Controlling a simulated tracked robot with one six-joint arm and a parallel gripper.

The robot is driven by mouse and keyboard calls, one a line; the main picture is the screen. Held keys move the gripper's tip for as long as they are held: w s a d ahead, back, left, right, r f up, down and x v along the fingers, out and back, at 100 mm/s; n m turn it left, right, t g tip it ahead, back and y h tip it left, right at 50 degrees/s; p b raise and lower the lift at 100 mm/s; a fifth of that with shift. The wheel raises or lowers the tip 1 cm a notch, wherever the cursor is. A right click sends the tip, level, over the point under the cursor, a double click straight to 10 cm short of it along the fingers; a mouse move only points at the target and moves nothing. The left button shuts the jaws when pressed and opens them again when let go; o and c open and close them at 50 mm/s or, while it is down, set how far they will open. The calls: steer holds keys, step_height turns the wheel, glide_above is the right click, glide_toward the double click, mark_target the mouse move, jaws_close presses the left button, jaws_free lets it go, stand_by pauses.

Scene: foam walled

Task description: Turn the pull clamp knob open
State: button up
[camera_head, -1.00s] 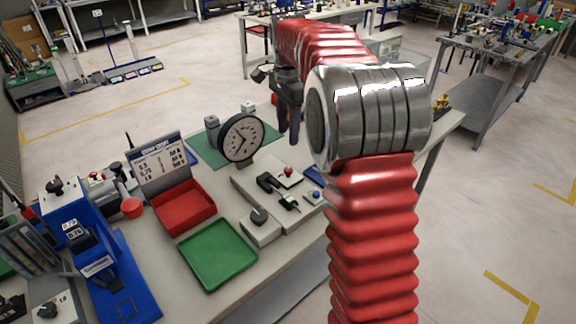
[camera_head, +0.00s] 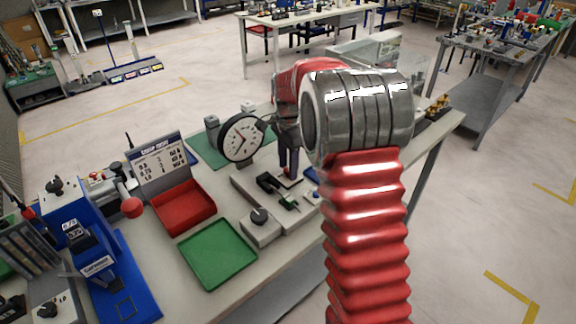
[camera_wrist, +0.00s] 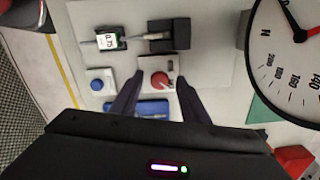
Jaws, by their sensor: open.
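A red round knob (camera_wrist: 161,80) with a pale mark sits on a small light plate in the wrist view; I take it for the pull clamp knob. My gripper (camera_wrist: 158,92) is open, with one dark finger on each side of the knob. Contact with the knob cannot be told. A black clamp block (camera_wrist: 168,34) with a metal rod stands near the knob.
A large dial gauge (camera_head: 242,138) stands close left of my gripper. A blue knob (camera_wrist: 97,83) and a blue part (camera_wrist: 140,108) are near the fingers. A grey knob box (camera_head: 260,226), green tray (camera_head: 217,255) and red tray (camera_head: 183,207) lie nearer on the bench.

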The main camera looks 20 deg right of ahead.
steer(key=shift+f, duration=0.1)
steer(key=shift+c, duration=0.4)
jaws_close()
steer(key=shift+n, duration=0.4)
steer(key=n, duration=0.7)
steer(key=shift+n, duration=0.4)
steer(key=n, duration=0.4)
steer(key=shift+n, duration=0.3)
steer(key=n, duration=0.4)
steer(key=shift+n, duration=0.4)
steer(key=c, duration=1)
jaws_free()
